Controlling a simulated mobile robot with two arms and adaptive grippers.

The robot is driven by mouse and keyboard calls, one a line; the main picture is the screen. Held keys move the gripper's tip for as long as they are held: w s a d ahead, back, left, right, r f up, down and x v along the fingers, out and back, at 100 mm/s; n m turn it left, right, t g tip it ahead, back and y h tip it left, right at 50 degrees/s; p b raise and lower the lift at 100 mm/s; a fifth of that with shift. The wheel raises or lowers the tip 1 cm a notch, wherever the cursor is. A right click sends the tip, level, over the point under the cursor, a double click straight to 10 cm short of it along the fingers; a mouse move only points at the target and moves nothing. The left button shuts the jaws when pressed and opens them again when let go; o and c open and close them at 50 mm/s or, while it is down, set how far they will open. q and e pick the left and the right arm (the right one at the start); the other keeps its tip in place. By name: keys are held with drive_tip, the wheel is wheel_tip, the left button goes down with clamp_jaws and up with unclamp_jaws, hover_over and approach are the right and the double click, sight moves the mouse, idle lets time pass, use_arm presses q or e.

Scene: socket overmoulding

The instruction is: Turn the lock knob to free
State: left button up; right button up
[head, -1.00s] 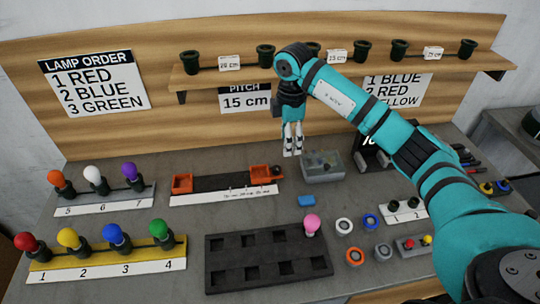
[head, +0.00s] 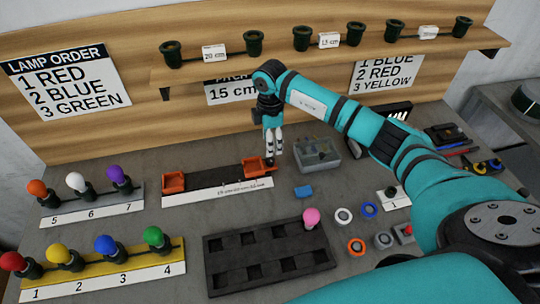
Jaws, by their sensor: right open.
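The fixture has a dark rail (head: 215,178) with an orange block at each end, the left one (head: 173,182) and the right one (head: 252,166), and a white scale strip along its front. A small dark knob, seemingly the lock knob, sits at the right block's outer end and is now mostly hidden by my gripper; its setting cannot be read. My right gripper (head: 273,157) points down at that end, with its pale fingers open. Whether the fingers touch the knob or are around it cannot be told. My left gripper is not in view.
A grey box with a clear top (head: 317,156) stands close to the right of my gripper. Lamp racks stand at left. A shelf (head: 320,50) with dark cups runs above.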

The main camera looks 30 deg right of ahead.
sight(270, 159)
wheel_tip(270, 159, down, 8)
drive_tip(key=shift+r, duration=0.1)
drive_tip(key=shift+c, duration=0.2)
clamp_jaws()
drive_tip(key=shift+n, duration=1.1)
drive_tip(key=shift+n+b, duration=0.4)
drive_tip(key=shift+n, duration=0.8)
drive_tip(key=shift+o, duration=0.2)
unclamp_jaws()
